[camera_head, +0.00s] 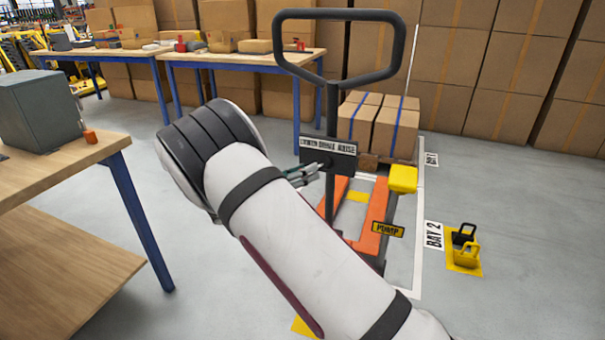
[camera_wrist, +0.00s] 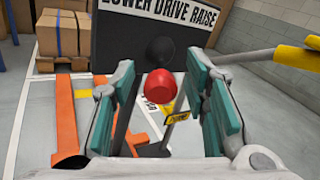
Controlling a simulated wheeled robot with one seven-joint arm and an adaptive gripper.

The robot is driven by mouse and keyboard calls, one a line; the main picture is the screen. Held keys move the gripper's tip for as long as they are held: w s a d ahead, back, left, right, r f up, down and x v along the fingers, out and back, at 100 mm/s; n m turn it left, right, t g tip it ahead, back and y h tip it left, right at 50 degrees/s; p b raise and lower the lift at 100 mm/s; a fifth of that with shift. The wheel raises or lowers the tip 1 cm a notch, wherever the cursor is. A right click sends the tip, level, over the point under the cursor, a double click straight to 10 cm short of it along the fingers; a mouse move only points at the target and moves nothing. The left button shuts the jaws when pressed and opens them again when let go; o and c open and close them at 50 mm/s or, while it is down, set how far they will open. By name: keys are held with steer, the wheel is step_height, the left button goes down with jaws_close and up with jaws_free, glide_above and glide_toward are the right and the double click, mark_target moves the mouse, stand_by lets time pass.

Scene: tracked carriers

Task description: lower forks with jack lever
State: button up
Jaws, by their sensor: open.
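The pallet jack has a black loop handle (camera_head: 392,42), a dark panel (camera_head: 340,150) and orange forks (camera_head: 376,215). In the wrist view the panel (camera_wrist: 112,48) reads LOWER DRIVE RAISE. A red knob (camera_wrist: 161,88), apparently the jack lever's, shows in front of the panel, between my open fingers, with gaps on both sides. A dark round shape lies just above the knob. My gripper (camera_wrist: 160,70) is open, its teal pads facing each other. In the head view my gripper (camera_head: 312,174) is beside the panel's lower left, and the lever is hidden there.
A yellow pedal (camera_head: 403,178) and a PUMP label (camera_head: 388,229) are on the jack's right. A pallet of strapped cartons (camera_head: 372,130) is beyond the forks. A workbench (camera_head: 60,160) stands close at left. Yellow and black padlock-like items (camera_head: 465,245) are on the floor at right.

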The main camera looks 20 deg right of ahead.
steer(key=shift+c, duration=0.6)
jaws_close()
steer(key=shift+s, duration=0.1)
steer(key=t+p, duration=0.1)
steer(key=s+n+t+y+p, duration=0.1)
steer(key=shift+d+r+n+p, duration=0.15)
steer(key=shift+d+n+p, duration=0.1)
steer(key=shift+n+p, duration=0.05)
steer(key=shift+s+d+f+n+t+y+p, duration=0.1)
steer(key=shift+s+d+n+t+y+p, duration=0.25)
steer(key=shift+s+d+p, duration=0.5)
steer(key=shift+s+d+f+n+t+y+p, duration=0.1)
steer(key=shift+s+d+n+t+y+p, duration=0.3)
steer(key=shift+p, duration=0.65)
steer(key=shift+d, duration=0.2)
